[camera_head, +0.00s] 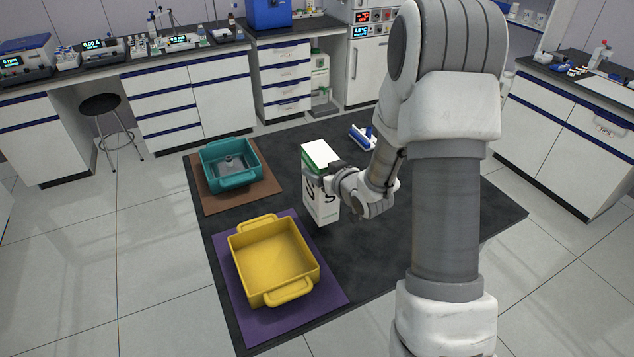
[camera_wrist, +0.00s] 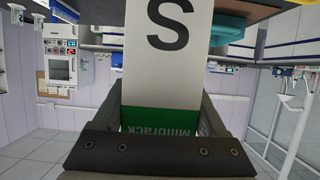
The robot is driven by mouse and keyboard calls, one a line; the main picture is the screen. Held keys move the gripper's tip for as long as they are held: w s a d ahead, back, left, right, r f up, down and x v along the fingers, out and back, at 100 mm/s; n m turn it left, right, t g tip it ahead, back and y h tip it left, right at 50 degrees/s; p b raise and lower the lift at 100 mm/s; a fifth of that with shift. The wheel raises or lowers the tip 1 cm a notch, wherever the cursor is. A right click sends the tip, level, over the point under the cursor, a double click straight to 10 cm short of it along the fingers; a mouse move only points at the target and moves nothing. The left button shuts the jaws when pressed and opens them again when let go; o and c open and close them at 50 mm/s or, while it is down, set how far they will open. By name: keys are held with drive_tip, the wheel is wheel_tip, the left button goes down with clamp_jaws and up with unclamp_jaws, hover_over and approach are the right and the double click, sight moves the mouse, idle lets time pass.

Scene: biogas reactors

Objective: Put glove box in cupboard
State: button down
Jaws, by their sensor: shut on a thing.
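The glove box (camera_head: 321,208) is a tall white and green box with a large "S" on its side. My gripper (camera_head: 324,174) is shut on it near its upper end and holds it upright by the dark surface (camera_head: 375,245). I cannot tell whether the box's bottom touches that surface. In the wrist view the glove box (camera_wrist: 168,60) fills the middle, between the fingers of my gripper (camera_wrist: 163,118). White cupboards (camera_head: 570,135) with dark blue trim stand at the right, and others (camera_head: 160,105) line the back wall. All their visible doors look closed.
A yellow crate (camera_head: 240,262) sits on a purple mat (camera_head: 330,287) at front left. A teal crate (camera_head: 211,156) sits on a brown mat (camera_head: 262,196) behind it. A blue and white item (camera_head: 362,138) lies at the back. A stool (camera_head: 100,105) stands at left.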

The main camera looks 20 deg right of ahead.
drive_tip(key=shift+w+a+f, duration=0.15)
drive_tip(key=shift+w+f, duration=0.05)
drive_tip(key=shift+f, duration=0.9)
drive_tip(key=shift+w+a+f, duration=0.15)
drive_tip(key=shift+w+f, duration=0.05)
drive_tip(key=shift+f, duration=0.9)
drive_tip(key=shift+f, duration=0.15)
drive_tip(key=shift+c, duration=1.8)
unclamp_jaws()
drive_tip(key=shift+f, duration=0.1)
drive_tip(key=o, duration=0.4)
drive_tip(key=shift+s, duration=0.1)
drive_tip(key=shift+c, duration=0.2)
